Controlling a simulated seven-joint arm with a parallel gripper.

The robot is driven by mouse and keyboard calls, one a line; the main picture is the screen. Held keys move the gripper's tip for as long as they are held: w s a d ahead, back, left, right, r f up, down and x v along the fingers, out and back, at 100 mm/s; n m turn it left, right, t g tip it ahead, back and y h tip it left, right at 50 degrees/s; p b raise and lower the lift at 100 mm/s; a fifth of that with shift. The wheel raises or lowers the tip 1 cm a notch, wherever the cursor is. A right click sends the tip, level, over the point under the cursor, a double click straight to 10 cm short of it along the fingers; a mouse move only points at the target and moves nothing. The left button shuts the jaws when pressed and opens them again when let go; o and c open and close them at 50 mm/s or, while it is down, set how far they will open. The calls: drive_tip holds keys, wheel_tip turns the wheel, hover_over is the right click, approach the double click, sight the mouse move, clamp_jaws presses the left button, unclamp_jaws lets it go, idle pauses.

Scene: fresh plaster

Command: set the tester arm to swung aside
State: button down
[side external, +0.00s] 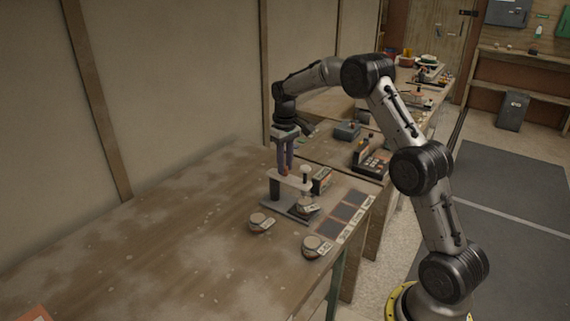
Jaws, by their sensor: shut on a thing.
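The tester stands on the wooden table, with a grey base plate (283,207), a dark post and a pale tester arm (290,184) lying level on top. The right end of the tester arm carries a plunger with a white round knob (305,169). That end appears to be over a tagged round sample (307,206) on the base plate. My gripper (286,170) points straight down at the middle of the tester arm. Its fingers are shut on a small reddish handle (286,171) there, mostly hidden by the fingers.
Two more tagged round samples, one at left (258,220) and one near the front edge (316,246), lie on the table (170,235). Dark square pads (345,211) line the right edge. A small box (321,180) stands close behind the tester.

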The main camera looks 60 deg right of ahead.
drive_tip(key=shift+d+r, duration=0.1)
drive_tip(key=n, duration=0.2)
drive_tip(key=d+n, duration=0.1)
drive_tip(key=n, duration=0.1)
drive_tip(key=shift+w+d+n, duration=0.2)
drive_tip(key=shift+n, duration=0.1)
drive_tip(key=shift+w+d+n, duration=0.4)
drive_tip(key=shift+w+n, duration=0.2)
drive_tip(key=shift+n, duration=1.65)
drive_tip(key=shift+w+d+n, duration=0.4)
drive_tip(key=shift+w+n, duration=0.25)
drive_tip(key=shift+n, duration=1.55)
drive_tip(key=shift+w+d+n, duration=0.4)
drive_tip(key=shift+w+n, duration=0.2)
drive_tip(key=shift+n, duration=1.65)
drive_tip(key=c, duration=0.7)
unclamp_jaws()
wheel_tip(320, 180, up, 14)
drive_tip(key=shift+f, duration=0.15)
